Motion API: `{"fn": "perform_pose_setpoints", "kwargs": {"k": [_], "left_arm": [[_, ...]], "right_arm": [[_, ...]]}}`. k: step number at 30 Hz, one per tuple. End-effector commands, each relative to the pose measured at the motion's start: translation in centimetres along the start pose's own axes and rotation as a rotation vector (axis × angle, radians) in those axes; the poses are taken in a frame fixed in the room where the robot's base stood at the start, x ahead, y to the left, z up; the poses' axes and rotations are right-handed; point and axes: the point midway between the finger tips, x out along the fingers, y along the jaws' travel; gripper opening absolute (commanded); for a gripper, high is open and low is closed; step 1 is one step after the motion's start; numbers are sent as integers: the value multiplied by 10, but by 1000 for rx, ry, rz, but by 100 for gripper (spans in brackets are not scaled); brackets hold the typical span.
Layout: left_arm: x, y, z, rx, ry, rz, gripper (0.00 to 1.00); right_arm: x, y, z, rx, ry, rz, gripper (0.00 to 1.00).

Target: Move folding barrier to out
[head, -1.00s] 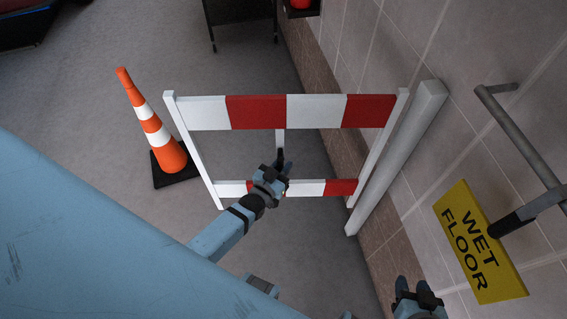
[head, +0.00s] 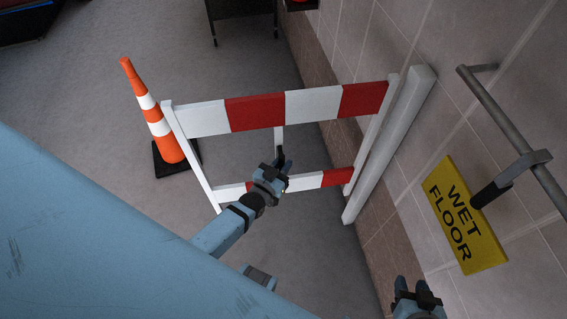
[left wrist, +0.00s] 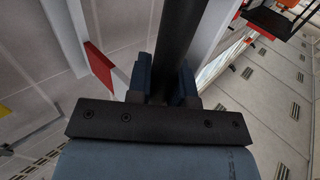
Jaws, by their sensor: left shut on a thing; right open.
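The folding barrier (head: 257,112) has red and white boards between white posts. Its right side meets a white wall post (head: 388,145), and its left side stands out over the floor, slightly nearer to me than the right. My left gripper (head: 280,164) is shut on a dark upright handle (head: 281,153) at the middle of the barrier. The left wrist view shows this dark bar (left wrist: 177,45) between the two fingers. My right gripper (head: 416,290) is open and empty at the bottom right, apart from the barrier.
An orange and white cone (head: 155,120) stands just behind the barrier's left post. Grey floor in front of the barrier is clear.

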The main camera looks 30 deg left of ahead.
Motion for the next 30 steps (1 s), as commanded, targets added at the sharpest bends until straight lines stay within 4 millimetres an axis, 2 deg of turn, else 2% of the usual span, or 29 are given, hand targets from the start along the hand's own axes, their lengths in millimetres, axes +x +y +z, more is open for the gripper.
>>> {"fn": "perform_pose_setpoints", "kwargs": {"k": [2, 3, 6, 14, 19, 23, 30], "left_arm": [[-6, -7, 7, 10, -14, -7, 0], [-6, -7, 7, 10, -14, -7, 23], [-5, -6, 6, 9, -13, -6, 46], [-3, -3, 3, 4, -7, -4, 46], [-15, -3, 3, 3, -7, -3, 46], [-40, -3, 3, 3, -8, -4, 46], [-96, -4, 4, 4, -10, -6, 46]], "right_arm": [[0, 0, 0, 0, 1, 0, 43], [1, 0, -1, 0, 1, 0, 43], [1, 1, -1, 0, 2, 1, 43], [1, 1, -1, 0, 2, 1, 43], [0, 2, -1, -1, 2, 3, 43], [0, 2, -1, -1, 1, 3, 43], [-1, 2, 0, -3, -2, 3, 43]]}}
